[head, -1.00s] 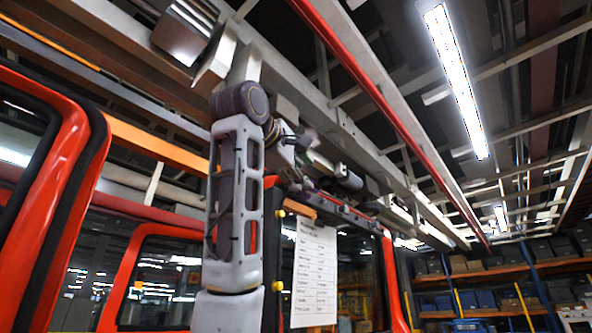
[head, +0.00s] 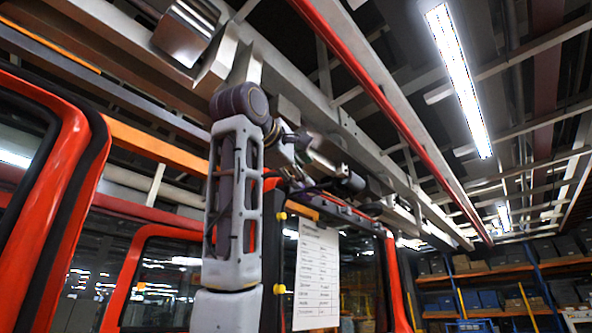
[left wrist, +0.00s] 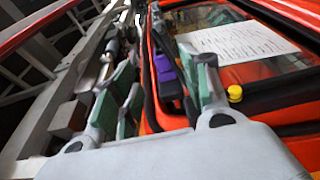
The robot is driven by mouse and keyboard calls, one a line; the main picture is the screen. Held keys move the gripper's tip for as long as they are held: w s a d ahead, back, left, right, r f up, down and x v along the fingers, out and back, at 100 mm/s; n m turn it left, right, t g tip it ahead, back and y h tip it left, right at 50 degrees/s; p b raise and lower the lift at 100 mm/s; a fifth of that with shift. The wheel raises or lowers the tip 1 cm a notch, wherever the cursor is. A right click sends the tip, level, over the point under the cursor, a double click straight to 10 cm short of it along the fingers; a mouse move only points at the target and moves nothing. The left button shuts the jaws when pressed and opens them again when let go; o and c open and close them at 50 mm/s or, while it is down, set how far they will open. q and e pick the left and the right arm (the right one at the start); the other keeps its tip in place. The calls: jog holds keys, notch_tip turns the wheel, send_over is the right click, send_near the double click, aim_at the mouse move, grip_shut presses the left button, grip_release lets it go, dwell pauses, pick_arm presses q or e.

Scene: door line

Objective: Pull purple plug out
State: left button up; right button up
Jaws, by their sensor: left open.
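The purple plug (left wrist: 165,68) shows in the left wrist view on a dark block (left wrist: 169,86) beside the orange door frame. My left gripper (left wrist: 157,62) is open, its green-padded fingers on either side of the plug's place in the picture. I cannot tell whether either finger touches it. In the head view my left gripper (head: 312,160) is small, behind my wrist at the top of the door frame. The plug cannot be made out there. My right gripper is not in view.
Orange door frames (head: 62,190) stand at the left. A paper sheet (head: 316,275) hangs on the door glass, with a yellow knob (left wrist: 235,93) beside it. A grey overhead rail (head: 360,140) runs close past my gripper. Shelves with boxes (head: 490,298) stand far right.

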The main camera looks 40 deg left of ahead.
aim_at(319, 188)
pick_arm(q)
jog(key=shift+w+a+p, duration=0.35)
jog(key=shift+w+p, duration=0.3)
jog(key=shift+w, duration=1.25)
jog(key=shift+w+a+p, duration=0.4)
jog(key=shift+w+p, duration=0.2)
jog(key=shift+w, duration=1.3)
jog(key=shift+w+a+p, duration=0.35)
jog(key=shift+w+p, duration=0.3)
jog(key=shift+w, duration=1.25)
grip_shut()
jog(key=shift+w+d+f, duration=0.1)
jog(key=shift+d+f, duration=0.05)
jog(key=shift+d, duration=0.35)
jog(key=shift+d, duration=0.35)
